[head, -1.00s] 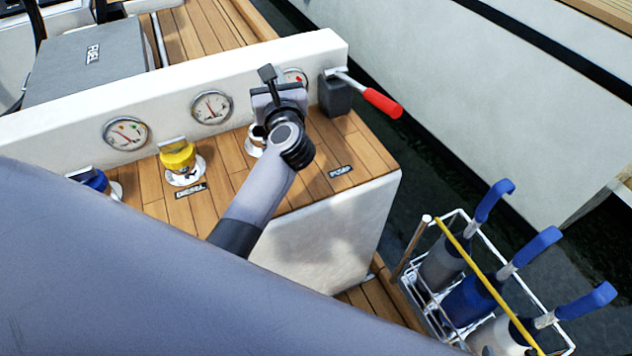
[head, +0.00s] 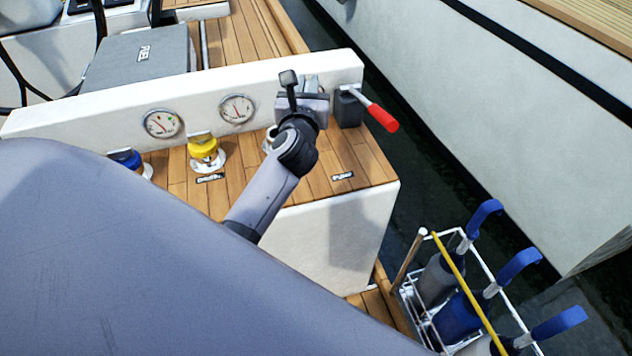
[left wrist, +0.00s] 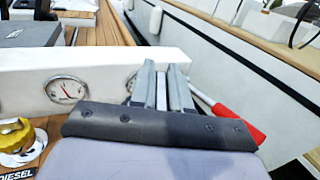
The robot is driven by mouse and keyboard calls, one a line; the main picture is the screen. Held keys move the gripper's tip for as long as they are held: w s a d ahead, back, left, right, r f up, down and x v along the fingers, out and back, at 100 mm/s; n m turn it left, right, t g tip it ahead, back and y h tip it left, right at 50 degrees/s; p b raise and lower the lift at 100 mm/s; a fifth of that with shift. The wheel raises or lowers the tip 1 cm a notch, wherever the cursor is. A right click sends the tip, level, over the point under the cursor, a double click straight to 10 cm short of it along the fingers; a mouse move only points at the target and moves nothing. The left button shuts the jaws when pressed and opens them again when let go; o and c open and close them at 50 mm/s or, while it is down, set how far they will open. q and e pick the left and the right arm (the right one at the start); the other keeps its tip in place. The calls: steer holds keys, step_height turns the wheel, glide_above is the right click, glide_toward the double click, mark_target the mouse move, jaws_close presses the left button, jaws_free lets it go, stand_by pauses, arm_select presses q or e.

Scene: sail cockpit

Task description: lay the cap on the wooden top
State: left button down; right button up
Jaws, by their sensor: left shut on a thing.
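My left gripper (head: 302,97) is raised in front of the white panel, above the right part of the wooden top (head: 330,160). In the left wrist view its two grey fingers (left wrist: 162,85) are close together, shut on a narrow pale thing. I take this to be the cap, but the gripper hides most of it, so its colour and shape cannot be told. A pale filler fitting (head: 270,138) on the wooden top shows partly behind my left wrist. My right gripper is not in view.
A yellow cap (head: 203,147) and a blue cap (head: 127,159) sit on fillers to the left. A red-handled lever (head: 378,116) stands close right of the gripper. Gauges (head: 237,108) line the panel. A rack with blue-handled things (head: 455,295) stands lower right. Wood near the PUMP label (head: 342,175) is clear.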

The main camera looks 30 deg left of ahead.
arm_select(q)
step_height(320, 180, down, 20)
steer(key=b, duration=0.9)
steer(key=shift+r, duration=0.2)
steer(key=shift+f, duration=0.15)
steer(key=shift+d, duration=0.1)
steer(key=shift+f+b, duration=0.1)
steer(key=shift+b, duration=0.25)
steer(key=c, duration=1.1)
jaws_free()
